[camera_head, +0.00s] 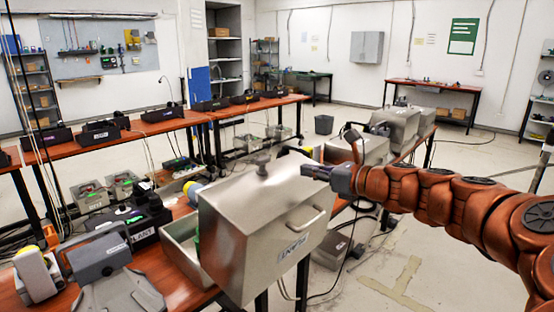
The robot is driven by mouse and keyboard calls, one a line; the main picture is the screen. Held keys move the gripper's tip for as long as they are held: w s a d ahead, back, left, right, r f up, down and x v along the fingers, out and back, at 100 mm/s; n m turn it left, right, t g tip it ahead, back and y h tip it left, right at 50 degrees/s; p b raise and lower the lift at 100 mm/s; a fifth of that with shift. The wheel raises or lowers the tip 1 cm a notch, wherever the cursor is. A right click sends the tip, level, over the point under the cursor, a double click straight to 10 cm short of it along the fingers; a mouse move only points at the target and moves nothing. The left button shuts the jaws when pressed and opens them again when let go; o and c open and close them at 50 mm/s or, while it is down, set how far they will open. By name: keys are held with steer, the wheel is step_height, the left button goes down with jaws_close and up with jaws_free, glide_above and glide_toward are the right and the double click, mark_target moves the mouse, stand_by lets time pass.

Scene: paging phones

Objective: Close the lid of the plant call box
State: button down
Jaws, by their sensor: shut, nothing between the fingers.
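The plant call box stands on the red-brown table in the middle foreground. Its grey metal lid (240,225) is swung open and stands up on the right side of the shallow base (178,248). The lid carries a bar handle (305,220), a label that looks upside down and a dark knob on top. The base's inside is mostly hidden behind the lid. My gripper (312,171) is shut and empty, at the lid's far upper right corner. I cannot tell whether it touches the lid.
A black phone (140,220) with a white label stands left of the box. A grey phone set (100,258) is at the front left. More metal boxes (397,124) line the table behind my gripper. The floor to the right (400,265) is mostly clear, with cables near the table.

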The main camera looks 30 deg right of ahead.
steer(key=p, duration=0.2)
glide_toward(269, 158)
steer(key=x, duration=0.5)
steer(key=shift+w+f, duration=0.1)
steer(key=shift+f, duration=0.2)
steer(key=shift+w+a+r, duration=0.1)
steer(key=shift+w+a, duration=0.15)
steer(key=shift+w, duration=0.55)
steer(key=shift+r, duration=0.1)
